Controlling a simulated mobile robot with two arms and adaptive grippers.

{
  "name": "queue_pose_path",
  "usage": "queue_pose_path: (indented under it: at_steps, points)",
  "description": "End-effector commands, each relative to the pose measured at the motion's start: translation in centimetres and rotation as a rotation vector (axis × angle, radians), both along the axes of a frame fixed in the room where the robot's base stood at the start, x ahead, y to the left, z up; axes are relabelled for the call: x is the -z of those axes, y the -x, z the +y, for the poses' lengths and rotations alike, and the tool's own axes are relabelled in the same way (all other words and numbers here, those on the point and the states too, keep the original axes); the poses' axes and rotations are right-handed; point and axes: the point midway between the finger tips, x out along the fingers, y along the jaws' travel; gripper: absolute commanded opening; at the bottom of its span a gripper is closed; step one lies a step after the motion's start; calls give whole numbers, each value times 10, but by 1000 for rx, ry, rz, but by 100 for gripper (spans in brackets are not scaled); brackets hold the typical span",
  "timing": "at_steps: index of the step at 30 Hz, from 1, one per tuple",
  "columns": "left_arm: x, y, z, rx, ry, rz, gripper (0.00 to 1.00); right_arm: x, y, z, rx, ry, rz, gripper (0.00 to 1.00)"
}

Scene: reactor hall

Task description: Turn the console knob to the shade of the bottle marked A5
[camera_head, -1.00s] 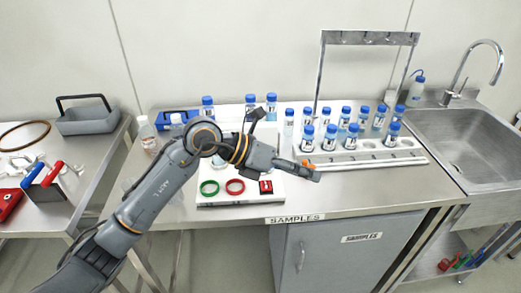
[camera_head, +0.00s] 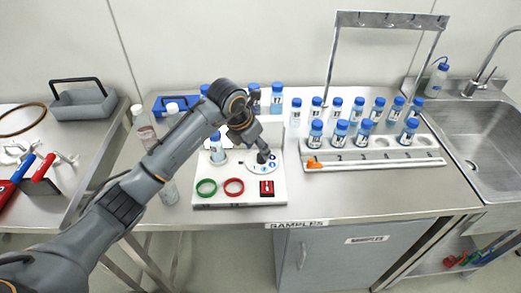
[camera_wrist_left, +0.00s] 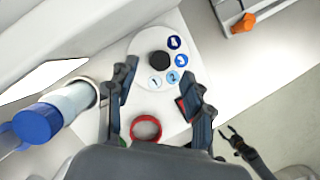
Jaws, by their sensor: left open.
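The white console (camera_head: 215,198) carries a round dial with a black knob (camera_wrist_left: 159,62) and several numbered blue spots, pale at 1 to dark at 4. My left gripper (camera_head: 262,155) is over the dial, pointing down. In the left wrist view its open fingers (camera_wrist_left: 158,80) are either side of the knob's near side; I cannot tell contact. A blue-capped bottle (camera_head: 217,148) with pale blue liquid stands upright on the console; it also shows in the wrist view (camera_wrist_left: 50,115). No label A5 is readable. A dark gripper, apparently my right (camera_wrist_left: 238,140), shows at the wrist view's lower right.
A green ring (camera_head: 206,188), a red ring (camera_head: 233,188) and a red switch (camera_head: 267,188) sit on the console's front. A numbered rack (camera_head: 350,163) with several blue-capped bottles and an orange slider (camera_head: 314,163) stands right. More bottles stand behind. A sink (camera_head: 470,135) is far right.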

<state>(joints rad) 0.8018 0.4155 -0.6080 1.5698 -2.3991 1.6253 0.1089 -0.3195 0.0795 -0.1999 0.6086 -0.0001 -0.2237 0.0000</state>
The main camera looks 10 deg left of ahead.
Motion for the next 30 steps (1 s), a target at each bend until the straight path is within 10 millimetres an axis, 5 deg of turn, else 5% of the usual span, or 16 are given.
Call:
queue_pose_path:
  at_steps: [7, 19, 27, 30]
  points:
    - [32, -12, -7, 0, 2, 1, 51, -11, -37, 2, 0, -5, -57, 56]
    - [41, -15, -8, 0, 1, -2, 51, -10, -21, 1, 0, -3, -31, 56]
    - [41, -15, -8, 0, 1, -2, 0, -10, -18, 1, -1, -3, -26, 56]
    - [41, -15, -8, 1, 1, -2, 0, -10, -19, 1, -1, -2, -28, 56]
